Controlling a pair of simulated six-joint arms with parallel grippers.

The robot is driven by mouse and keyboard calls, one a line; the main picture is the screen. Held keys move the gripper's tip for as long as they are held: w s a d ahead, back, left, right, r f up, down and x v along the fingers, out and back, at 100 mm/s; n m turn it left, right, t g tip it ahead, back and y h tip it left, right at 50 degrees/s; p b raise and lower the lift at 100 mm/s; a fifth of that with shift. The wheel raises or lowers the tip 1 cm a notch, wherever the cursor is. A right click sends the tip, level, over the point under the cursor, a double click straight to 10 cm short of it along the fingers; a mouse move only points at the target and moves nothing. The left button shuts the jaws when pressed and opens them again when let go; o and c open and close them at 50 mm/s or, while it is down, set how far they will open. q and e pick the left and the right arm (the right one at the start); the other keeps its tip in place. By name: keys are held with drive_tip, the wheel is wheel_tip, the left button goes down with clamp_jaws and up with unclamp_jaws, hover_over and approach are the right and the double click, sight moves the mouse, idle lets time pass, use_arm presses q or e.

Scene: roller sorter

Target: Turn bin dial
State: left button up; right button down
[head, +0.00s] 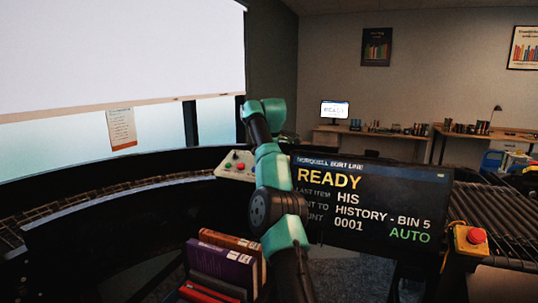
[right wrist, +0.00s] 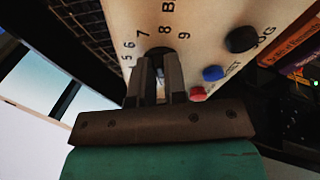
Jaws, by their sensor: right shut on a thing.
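The bin dial (right wrist: 157,52) is a dark round knob on a beige control panel (right wrist: 130,15), with the numbers 5 to 9 printed around it in the right wrist view. My right gripper (right wrist: 157,66) is shut on the dial, one finger on each side of it. The fingers cover much of the dial, and I cannot tell which number it points to. In the head view the panel (head: 232,172) stands left of the screen, with my right arm in front of its right end. My left gripper is not in view.
A screen (head: 370,203) reads READY, HISTORY - BIN 5, 0001 and AUTO. Near the dial are a black knob (right wrist: 241,39), a blue button (right wrist: 212,73) and a red button (right wrist: 197,93). A red emergency button (head: 476,236) is at right. Books (head: 220,268) stand below my arm.

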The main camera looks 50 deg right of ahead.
idle(0.3)
drive_tip(key=c, duration=1.2)
unclamp_jaws()
drive_tip(key=shift+o, duration=0.2)
